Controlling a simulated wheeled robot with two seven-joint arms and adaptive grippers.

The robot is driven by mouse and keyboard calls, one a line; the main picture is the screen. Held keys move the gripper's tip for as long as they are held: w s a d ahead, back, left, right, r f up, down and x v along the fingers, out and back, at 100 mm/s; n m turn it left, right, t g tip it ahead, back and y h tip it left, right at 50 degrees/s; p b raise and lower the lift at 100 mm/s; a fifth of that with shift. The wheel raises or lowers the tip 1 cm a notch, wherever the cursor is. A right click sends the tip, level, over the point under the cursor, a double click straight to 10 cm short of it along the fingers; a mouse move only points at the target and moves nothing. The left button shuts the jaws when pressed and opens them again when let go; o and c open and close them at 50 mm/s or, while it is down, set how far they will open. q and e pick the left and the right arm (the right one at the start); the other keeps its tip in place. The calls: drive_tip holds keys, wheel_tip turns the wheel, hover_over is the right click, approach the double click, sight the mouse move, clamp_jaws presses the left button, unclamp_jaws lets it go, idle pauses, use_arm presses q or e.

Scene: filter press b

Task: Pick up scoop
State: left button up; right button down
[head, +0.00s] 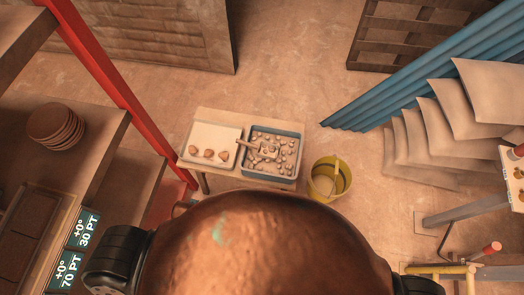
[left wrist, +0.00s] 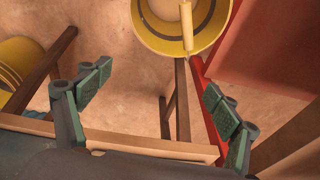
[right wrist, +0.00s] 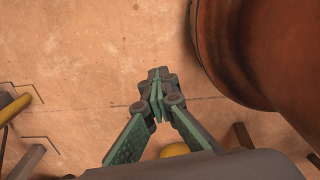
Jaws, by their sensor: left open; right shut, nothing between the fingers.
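A scoop (head: 267,150) lies on the lumps in a blue-rimmed tub (head: 269,176) in the head view. Its handle seems to point left across the tub's rim, but it is small and hard to make out. My left gripper (left wrist: 158,88) is open and empty in the left wrist view, above a wooden edge. My right gripper (right wrist: 158,82) is shut and empty above the bare floor in the right wrist view. Neither gripper shows in the head view, and the scoop shows in neither wrist view.
The tub stands on a small table beside a white tray (head: 207,137) with 3 brown lumps. A yellow bucket (head: 329,178) stands to the right; a yellow bucket (left wrist: 180,40) also shows in the left wrist view. A large brown rounded shape hides the head view's lower middle.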

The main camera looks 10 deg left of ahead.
use_arm(q)
drive_tip(key=o, duration=0.4)
drive_tip(key=r, duration=0.3)
drive_tip(key=w+r+b, duration=0.1)
drive_tip(key=r, duration=0.3)
drive_tip(key=shift+w+a, duration=0.2)
drive_tip(key=shift+c, duration=0.2)
wheel_tip(320, 180, up, 7)
drive_tip(key=m+t+y+b, duration=0.1)
drive_tip(key=t+y+b, duration=0.1)
drive_tip(key=t, duration=0.5)
hover_over(248, 145)
drive_tip(key=s+d, duration=0.2)
drive_tip(key=s, duration=0.3)
drive_tip(key=x, duration=0.2)
drive_tip(key=b+x, duration=0.1)
drive_tip(key=x, duration=0.4)
drive_tip(key=shift+s+a+f, duration=0.1)
drive_tip(key=shift+a+f, duration=0.1)
drive_tip(key=shift+a, duration=0.15)
use_arm(e)
drive_tip(key=f, duration=0.1)
drive_tip(key=w+f, duration=0.1)
drive_tip(key=f, duration=0.2)
drive_tip(key=shift+w+f, duration=0.3)
use_arm(q)
drive_tip(key=shift+r, duration=0.1)
